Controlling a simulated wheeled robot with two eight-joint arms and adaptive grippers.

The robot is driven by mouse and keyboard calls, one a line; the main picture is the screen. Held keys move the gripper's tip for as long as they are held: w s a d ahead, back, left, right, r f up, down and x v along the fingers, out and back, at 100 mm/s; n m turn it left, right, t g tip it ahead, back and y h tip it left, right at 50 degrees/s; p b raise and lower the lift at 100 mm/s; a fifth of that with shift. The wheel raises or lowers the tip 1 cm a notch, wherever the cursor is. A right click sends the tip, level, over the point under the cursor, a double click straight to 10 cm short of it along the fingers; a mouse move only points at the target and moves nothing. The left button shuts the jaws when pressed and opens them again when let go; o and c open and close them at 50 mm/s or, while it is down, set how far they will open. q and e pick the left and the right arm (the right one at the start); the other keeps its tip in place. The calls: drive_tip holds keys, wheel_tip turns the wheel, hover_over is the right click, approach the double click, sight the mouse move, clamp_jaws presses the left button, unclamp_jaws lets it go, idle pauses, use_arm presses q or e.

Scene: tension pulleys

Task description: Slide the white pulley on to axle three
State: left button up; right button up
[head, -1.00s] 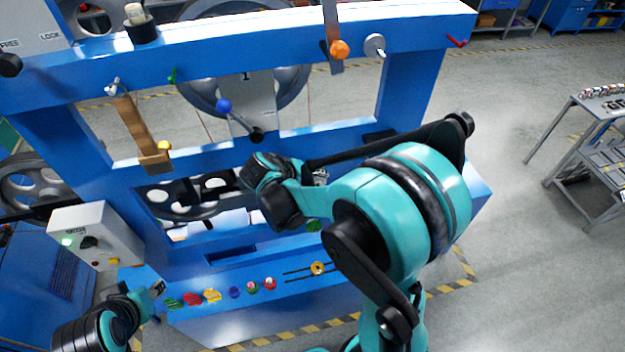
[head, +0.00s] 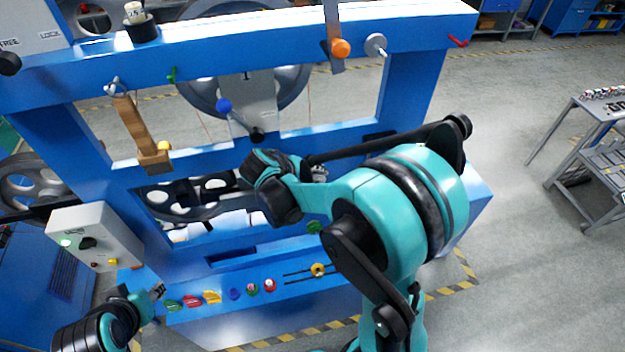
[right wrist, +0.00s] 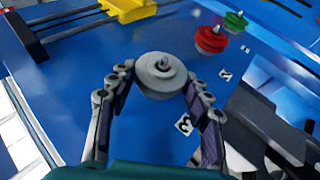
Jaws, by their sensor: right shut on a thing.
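The white pulley (right wrist: 152,82) is a pale grey-white disc between the two fingers of my right gripper (right wrist: 160,78) in the right wrist view. The fingers are shut on its sides. A metal pin tip shows at its centre. A label "3" (right wrist: 183,124) is on the blue panel (right wrist: 75,75) just beside it. I cannot tell how far down the pin the pulley sits. In the head view the right gripper (head: 319,173) is mostly behind my arm, and the pulley is hidden. My left gripper (head: 158,291) is small at the lower left; its fingers are unclear.
A red pulley (right wrist: 210,40) near label "2" (right wrist: 225,74) and a green pulley (right wrist: 236,20) stand right of the white one. A yellow slider (right wrist: 130,8) sits at the upper left. Several coloured parts line the blue ledge, including a blue one (head: 235,293).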

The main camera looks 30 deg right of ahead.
drive_tip(key=shift+w, duration=0.25)
idle(0.4)
drive_tip(key=o, duration=1.3)
drive_tip(key=shift+w+d, duration=0.1)
drive_tip(key=shift+w, duration=0.05)
drive_tip(key=shift+o, duration=0.2)
drive_tip(key=shift+o, duration=0.9)
